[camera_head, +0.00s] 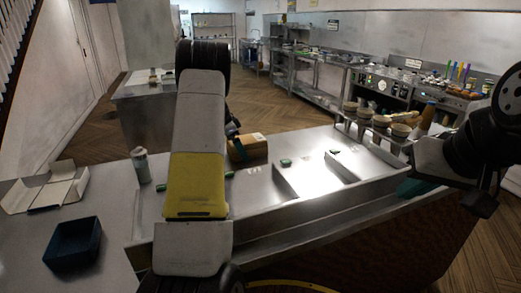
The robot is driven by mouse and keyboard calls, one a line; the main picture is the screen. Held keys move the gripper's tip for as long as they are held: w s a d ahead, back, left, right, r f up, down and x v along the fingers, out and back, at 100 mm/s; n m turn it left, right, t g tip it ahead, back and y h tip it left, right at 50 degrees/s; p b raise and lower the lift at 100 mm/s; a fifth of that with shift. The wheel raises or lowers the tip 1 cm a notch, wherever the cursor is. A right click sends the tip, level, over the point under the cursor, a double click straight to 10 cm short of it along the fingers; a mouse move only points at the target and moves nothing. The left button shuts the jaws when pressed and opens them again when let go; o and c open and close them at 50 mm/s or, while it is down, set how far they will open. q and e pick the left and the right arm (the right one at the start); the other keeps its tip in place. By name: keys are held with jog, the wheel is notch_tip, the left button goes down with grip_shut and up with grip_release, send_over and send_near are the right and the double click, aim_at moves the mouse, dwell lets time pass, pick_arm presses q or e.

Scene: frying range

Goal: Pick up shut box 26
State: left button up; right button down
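A brown shut cardboard box (248,148) sits on the metal counter just right of my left arm's upper part. It looks closed; its left end is partly hidden behind my arm. No number can be read on it. My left arm rises through the middle of the view. Only a dark bit of what may be my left gripper (232,128) shows by the box's left end; its fingers are hidden. My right gripper (482,203) is a dark shape at the right edge, far from the box; its fingers cannot be made out.
An open white carton (45,190) and a dark blue bin (73,245) stand at the left. A pale green bottle (141,166) stands near my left arm. A sunken metal tray (310,182) lies right of the box. Several round brown-topped items (381,121) stand at the right.

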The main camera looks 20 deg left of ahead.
pick_arm(q)
jog(key=shift+f, duration=0.2)
jog(key=c, duration=1.5)
jog(key=shift+r, duration=0.1)
jog(key=shift+c, duration=0.3)
